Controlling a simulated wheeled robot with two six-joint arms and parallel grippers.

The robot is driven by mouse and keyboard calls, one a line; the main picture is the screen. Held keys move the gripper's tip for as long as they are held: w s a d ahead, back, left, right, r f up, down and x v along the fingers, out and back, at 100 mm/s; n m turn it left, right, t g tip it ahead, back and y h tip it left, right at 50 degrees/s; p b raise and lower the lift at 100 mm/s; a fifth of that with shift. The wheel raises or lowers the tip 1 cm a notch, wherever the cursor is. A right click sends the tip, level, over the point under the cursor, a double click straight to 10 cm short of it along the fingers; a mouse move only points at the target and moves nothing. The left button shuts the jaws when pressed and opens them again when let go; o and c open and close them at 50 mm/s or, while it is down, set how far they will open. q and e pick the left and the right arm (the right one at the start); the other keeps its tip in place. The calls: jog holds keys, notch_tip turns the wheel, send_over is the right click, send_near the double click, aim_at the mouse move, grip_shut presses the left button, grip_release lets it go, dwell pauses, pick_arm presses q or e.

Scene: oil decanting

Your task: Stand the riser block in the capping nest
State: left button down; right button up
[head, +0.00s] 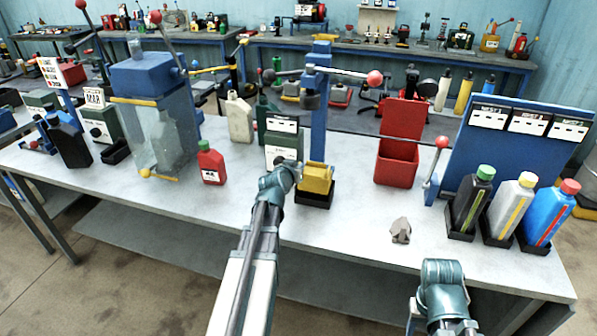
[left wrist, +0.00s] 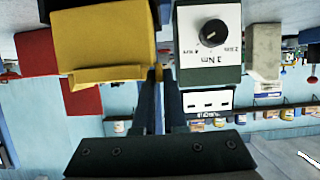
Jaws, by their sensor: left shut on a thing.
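The yellow riser block (head: 317,178) stands upright at the black capping nest (head: 314,195), at the foot of a blue press column (head: 320,110). Its lower end is inside the nest's rim or just above it; I cannot tell if it is fully seated. My left gripper (head: 294,172) is at the block's left side, shut on it; the fingertips are hard to make out. In the left wrist view, which is upside down, the yellow block (left wrist: 105,40) fills the upper left, with a dark nest edge beyond it. My right arm shows at the lower right, its fingers not visible.
A torque box (head: 284,142) stands close behind the left gripper. A red bottle (head: 211,163) is to the left, a red bin (head: 397,162) to the right. A small grey lump (head: 401,231) lies on the table. Several bottles stand in black trays at right.

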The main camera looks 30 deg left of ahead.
pick_arm(q)
jog(key=shift+w+f+b, duration=0.25)
jog(key=shift+f+b, duration=0.65)
jog(key=shift+f, duration=0.05)
jog(key=shift+s+f+b, duration=0.1)
jog(key=shift+f+b, duration=0.4)
jog(key=shift+f, duration=0.15)
jog(key=shift+f+b, duration=0.5)
jog(key=shift+b, duration=0.15)
jog(key=c, duration=0.9)
grip_release()
